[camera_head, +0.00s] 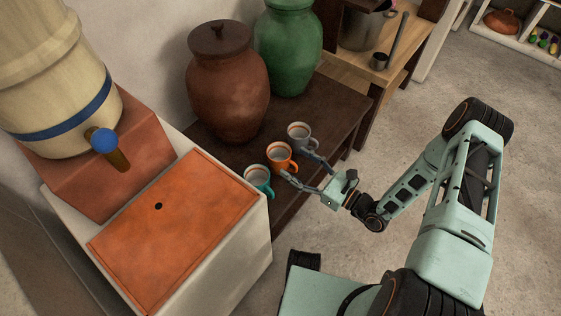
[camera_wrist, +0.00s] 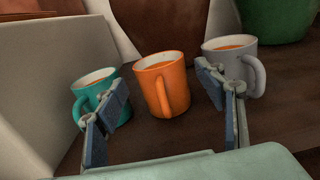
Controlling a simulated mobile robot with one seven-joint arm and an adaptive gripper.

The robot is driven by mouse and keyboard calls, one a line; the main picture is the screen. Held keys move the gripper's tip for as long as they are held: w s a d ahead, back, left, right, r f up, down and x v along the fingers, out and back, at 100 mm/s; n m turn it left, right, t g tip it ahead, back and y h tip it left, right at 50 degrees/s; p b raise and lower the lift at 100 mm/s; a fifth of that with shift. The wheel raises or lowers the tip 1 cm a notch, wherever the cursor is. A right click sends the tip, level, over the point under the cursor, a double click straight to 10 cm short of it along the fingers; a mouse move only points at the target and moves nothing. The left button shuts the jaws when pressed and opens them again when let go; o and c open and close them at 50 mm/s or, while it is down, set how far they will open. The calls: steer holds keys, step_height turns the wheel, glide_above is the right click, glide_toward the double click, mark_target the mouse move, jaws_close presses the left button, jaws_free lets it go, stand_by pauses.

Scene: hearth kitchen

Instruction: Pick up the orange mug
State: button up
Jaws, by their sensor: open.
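The orange mug (camera_head: 281,158) stands upright on a dark wooden bench, between a teal mug (camera_head: 258,180) and a grey mug (camera_head: 300,137). In the wrist view the orange mug (camera_wrist: 163,87) is in the middle, its handle towards me. The teal mug (camera_wrist: 97,92) is on the left and the grey mug (camera_wrist: 231,62) on the right. My gripper (camera_head: 300,172) is open and empty in front of the mugs. In the wrist view its fingers (camera_wrist: 168,92) are spread, the left one overlapping the teal mug and the right one the grey mug. I cannot tell whether they touch.
The dark bench (camera_head: 337,115) also holds a brown lidded jar (camera_head: 228,85) and a green jar (camera_head: 288,50) behind the mugs. A white block with an orange top (camera_head: 175,225) stands close on the left. The floor (camera_head: 470,85) to the right is open.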

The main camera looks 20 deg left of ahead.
mark_target(281, 153)
steer(key=shift+r+b+x, duration=0.15)
steer(key=shift+b+x, duration=0.25)
steer(key=shift+x, duration=1.15)
steer(key=shift+r+b+x, duration=0.2)
steer(key=shift+b+x, duration=0.2)
steer(key=shift+x, duration=1.1)
steer(key=shift+s, duration=0.1)
steer(key=c, duration=1)
